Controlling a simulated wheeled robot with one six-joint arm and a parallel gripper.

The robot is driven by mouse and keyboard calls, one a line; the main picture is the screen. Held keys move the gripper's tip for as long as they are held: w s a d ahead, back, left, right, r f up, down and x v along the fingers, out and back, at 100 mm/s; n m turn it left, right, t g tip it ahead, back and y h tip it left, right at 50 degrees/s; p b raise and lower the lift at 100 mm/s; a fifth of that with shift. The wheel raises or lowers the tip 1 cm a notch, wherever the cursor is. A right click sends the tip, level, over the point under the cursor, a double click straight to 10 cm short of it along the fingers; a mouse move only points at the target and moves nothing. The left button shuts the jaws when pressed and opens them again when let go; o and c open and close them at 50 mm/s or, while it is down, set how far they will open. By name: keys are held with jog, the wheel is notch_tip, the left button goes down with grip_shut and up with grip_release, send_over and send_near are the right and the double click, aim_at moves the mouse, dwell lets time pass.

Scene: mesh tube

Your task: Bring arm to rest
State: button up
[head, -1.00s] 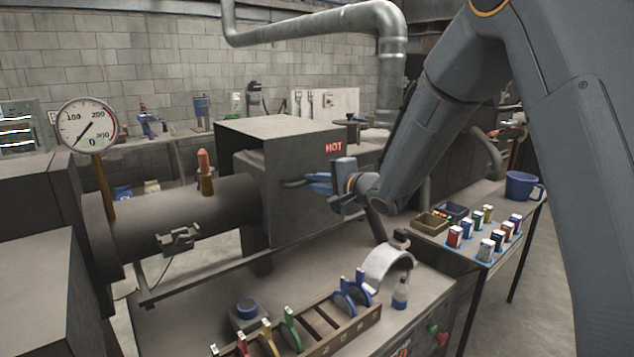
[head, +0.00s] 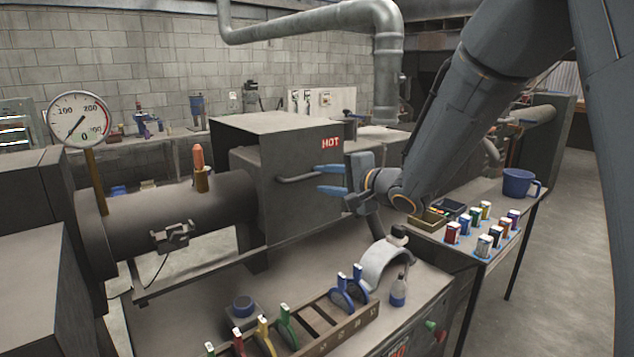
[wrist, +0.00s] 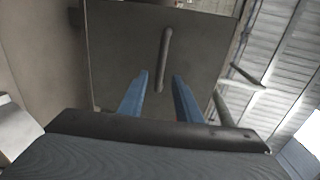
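My gripper (head: 330,180) has two blue fingers, spread apart with nothing between them. In the head view it hangs in front of the grey box marked HOT (head: 290,185), close to the bar handle (head: 297,178) on its face. The wrist view shows the open fingers (wrist: 160,95) pointing toward the handle (wrist: 165,60). The handle appears ahead of the fingertips, and a gap between them and it seems to show. My arm comes down from the upper right in the head view.
To the right, a side table holds several small coloured boxes and a blue mug (head: 519,184). A dial gauge (head: 78,119) is at left. Floor at far right is clear.

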jog(key=shift+v, duration=1)
jog(key=s+d+f+n+g+h+b, duration=0.1)
jog(key=s+d+f+n+h, duration=0.1)
jog(key=s+d+f+h, duration=0.45)
jog(key=s+d+f+n+g+h, duration=0.1)
jog(key=s+d+f+h, duration=0.15)
jog(key=d+f, duration=0.65)
jog(key=s+d+f+n+g, duration=0.2)
jog(key=s, duration=0.5)
jog(key=s+d+f+n+g+h, duration=0.1)
jog(key=s+d+f+n+g, duration=0.1)
jog(key=s, duration=0.4)
jog(key=s+d+f+n+g+b, duration=0.1)
jog(key=s+d+f+n+g, duration=0.1)
jog(key=s, duration=0.5)
jog(key=shift+s+d+g+h, duration=0.15)
jog(key=shift+s+g+h, duration=0.2)
jog(key=shift+g, duration=0.55)
